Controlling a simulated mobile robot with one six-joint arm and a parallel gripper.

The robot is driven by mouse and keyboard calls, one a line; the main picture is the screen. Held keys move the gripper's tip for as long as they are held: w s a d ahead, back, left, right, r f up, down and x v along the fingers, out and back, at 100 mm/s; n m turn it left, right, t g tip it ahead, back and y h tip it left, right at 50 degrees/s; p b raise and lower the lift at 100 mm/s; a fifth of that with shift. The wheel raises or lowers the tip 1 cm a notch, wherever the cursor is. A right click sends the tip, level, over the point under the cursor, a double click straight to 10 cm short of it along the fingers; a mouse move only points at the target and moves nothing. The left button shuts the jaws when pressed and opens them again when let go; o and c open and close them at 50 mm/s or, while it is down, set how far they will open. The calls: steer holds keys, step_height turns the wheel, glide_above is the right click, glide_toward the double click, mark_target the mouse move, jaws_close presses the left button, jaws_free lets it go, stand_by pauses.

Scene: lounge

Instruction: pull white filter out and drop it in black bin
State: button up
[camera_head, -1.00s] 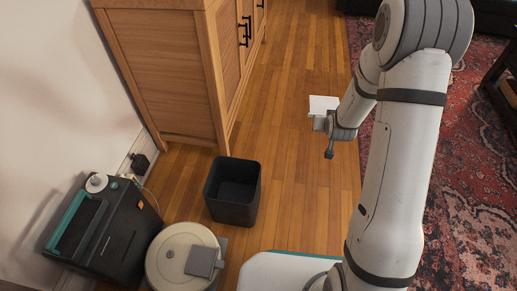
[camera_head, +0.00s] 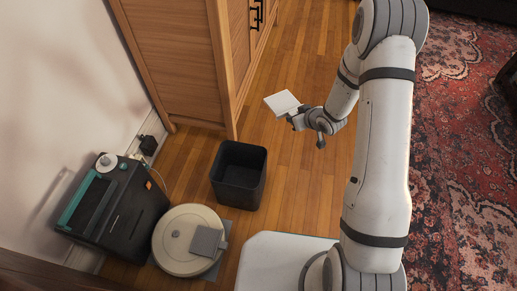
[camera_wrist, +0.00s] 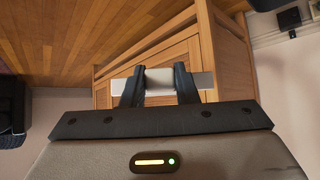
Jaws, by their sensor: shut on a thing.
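The white filter (camera_head: 283,102) is a flat pale square, held in the air to the right of the bin in the head view. My gripper (camera_head: 297,116) is shut on one edge of it. In the wrist view the filter (camera_wrist: 202,81) shows edge-on as a pale strip, with the two dark fingers of my gripper (camera_wrist: 158,85) closed on its middle. The black bin (camera_head: 239,175) stands open on the wood floor, left of and nearer than the filter. The inside that shows is dark and looks empty.
A wooden cabinet (camera_head: 185,60) stands behind the bin. A round robot vacuum (camera_head: 180,238) and a dark machine with a teal edge (camera_head: 115,210) are at the left by the wall. A red patterned rug (camera_head: 455,160) lies right of my arm.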

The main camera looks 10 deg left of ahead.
steer(key=s+a+f+n+g+y+p, duration=0.2)
steer(key=s+a+f+n+g+y, duration=0.2)
steer(key=s+a+f+n+g, duration=0.55)
steer(key=f+t+b, duration=0.1)
steer(key=b, duration=0.1)
steer(key=s+a+f+b, duration=0.1)
steer(key=f+b, duration=0.1)
steer(key=s+a+f+t+b, duration=0.1)
steer(key=shift+f+t+b, duration=0.25)
steer(key=shift+t+b, duration=0.1)
steer(key=shift+b, duration=0.05)
steer(key=o, duration=1)
steer(key=shift+d, duration=0.1)
